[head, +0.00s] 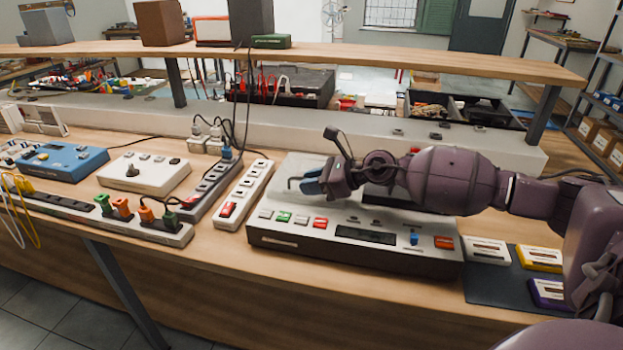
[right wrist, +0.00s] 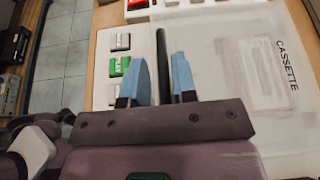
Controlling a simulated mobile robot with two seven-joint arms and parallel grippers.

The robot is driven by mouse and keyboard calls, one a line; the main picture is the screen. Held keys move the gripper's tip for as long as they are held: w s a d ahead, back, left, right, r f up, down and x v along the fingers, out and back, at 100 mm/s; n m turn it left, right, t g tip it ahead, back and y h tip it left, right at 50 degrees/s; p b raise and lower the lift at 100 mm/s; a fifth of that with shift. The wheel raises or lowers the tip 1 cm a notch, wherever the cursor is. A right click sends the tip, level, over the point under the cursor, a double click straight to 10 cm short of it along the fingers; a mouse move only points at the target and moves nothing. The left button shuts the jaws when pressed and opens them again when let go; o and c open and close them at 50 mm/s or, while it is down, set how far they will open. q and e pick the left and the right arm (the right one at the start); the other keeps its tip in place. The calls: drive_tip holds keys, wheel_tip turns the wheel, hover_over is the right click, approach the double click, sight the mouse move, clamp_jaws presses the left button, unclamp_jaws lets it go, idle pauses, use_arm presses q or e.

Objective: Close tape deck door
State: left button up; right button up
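The tape deck (head: 345,262) is a grey and dark box on the bench, with coloured keys along its front. In the right wrist view, its pale panel marked CASSETTE (right wrist: 285,65) lies to the right of the fingers; my arm hides much of that area in the head view, so I cannot tell the door's angle. My right gripper (head: 312,183) is over the deck's left part, blue fingertips pointing left. In the right wrist view, the fingers (right wrist: 160,80) stand apart with a dark thin bar (right wrist: 162,50) between them. Contact with the bar is unclear. My left gripper is not in view.
Cassettes, one of them yellow (head: 540,258), lie on and beside a dark mat (head: 495,287) right of the deck. A white switch strip (head: 243,193) stands close on the left, with power strips and cables beyond. A raised wooden shelf (head: 370,57) runs behind.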

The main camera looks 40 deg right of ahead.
drive_tip(key=shift+o, duration=0.7)
drive_tip(key=shift+r, duration=0.15)
drive_tip(key=shift+s+d+r, duration=0.2)
drive_tip(key=shift+s+d, duration=0.05)
drive_tip(key=shift+d, duration=0.1)
drive_tip(key=p+v, duration=0.1)
drive_tip(key=v, duration=0.8)
drive_tip(key=shift+s+d+p, duration=0.2)
drive_tip(key=shift+s+p, duration=0.2)
drive_tip(key=shift+r, duration=0.1)
drive_tip(key=shift+s, duration=0.1)
